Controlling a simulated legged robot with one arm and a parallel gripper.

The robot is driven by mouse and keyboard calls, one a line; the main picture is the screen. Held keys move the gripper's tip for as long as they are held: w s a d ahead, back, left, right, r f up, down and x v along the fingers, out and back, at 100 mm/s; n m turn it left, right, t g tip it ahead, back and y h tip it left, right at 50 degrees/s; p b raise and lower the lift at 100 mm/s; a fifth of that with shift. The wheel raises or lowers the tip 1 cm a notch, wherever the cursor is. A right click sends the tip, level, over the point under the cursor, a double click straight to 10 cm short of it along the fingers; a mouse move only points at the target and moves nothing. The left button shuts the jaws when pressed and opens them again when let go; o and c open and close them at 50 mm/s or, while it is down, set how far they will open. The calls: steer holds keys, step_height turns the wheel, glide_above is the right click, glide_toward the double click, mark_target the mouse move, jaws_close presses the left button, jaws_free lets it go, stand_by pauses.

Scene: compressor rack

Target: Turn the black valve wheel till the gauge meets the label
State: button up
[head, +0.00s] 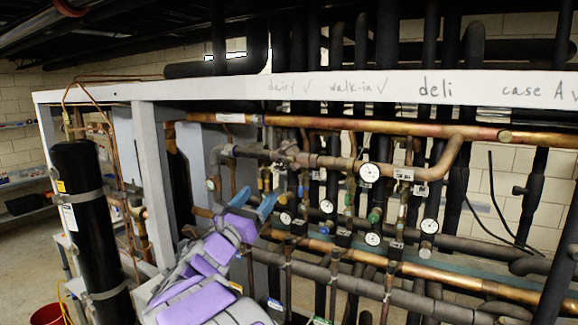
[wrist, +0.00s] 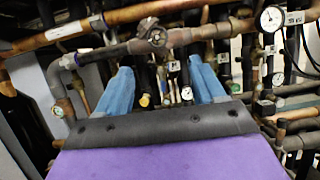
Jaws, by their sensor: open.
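A dark round fitting on the upper pipe, which looks like the black valve wheel (wrist: 153,35), sits just beyond and above my fingertips in the wrist view. In the head view I cannot pick it out surely. My gripper (wrist: 160,62) has its two blue fingers spread apart with nothing between them. In the head view my gripper (head: 254,203) is in front of the pipes, left of the gauges. A large white gauge (head: 370,172) has a white label (head: 403,174) to its right. Both show in the wrist view, gauge (wrist: 271,19) and label (wrist: 294,17). The needle is too small to read.
Several smaller gauges, such as one at lower right (head: 373,239), hang among the pipes. A copper pipe (head: 350,125) runs across above. A white beam (head: 330,88) with handwritten names tops the rack. A black cylinder (head: 85,220) stands at left.

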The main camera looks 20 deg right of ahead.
mark_target(281, 164)
steer(key=x, duration=0.4)
steer(key=p+x, duration=0.1)
steer(key=x, duration=0.4)
steer(key=d+x, duration=0.1)
steer(key=x, duration=0.3)
steer(key=shift+s+d+p, duration=0.1)
steer(key=shift+d+p, duration=0.1)
steer(key=shift+p, duration=0.2)
steer(key=shift+w+r, duration=0.2)
steer(key=shift+r, duration=0.05)
steer(key=shift+w+a+r, duration=0.1)
steer(key=shift+w+a, duration=0.2)
steer(key=shift+a, duration=0.35)
steer(key=shift+w+a+r, duration=0.1)
steer(key=shift+w+a, duration=0.15)
steer(key=shift+a, duration=0.45)
steer(key=shift+s+d, duration=0.1)
steer(key=shift+d, duration=1.1)
steer(key=shift+c, duration=0.5)
steer(key=shift+d, duration=0.3)
steer(key=shift+c, duration=0.7)
steer(key=shift+f, duration=0.1)
steer(key=shift+c, duration=0.9)
steer(key=shift+w+a, duration=0.2)
steer(key=shift+a, duration=0.3)
steer(key=shift+c, duration=1.4)
steer(key=shift+s+a, duration=0.1)
steer(key=c, duration=0.3)
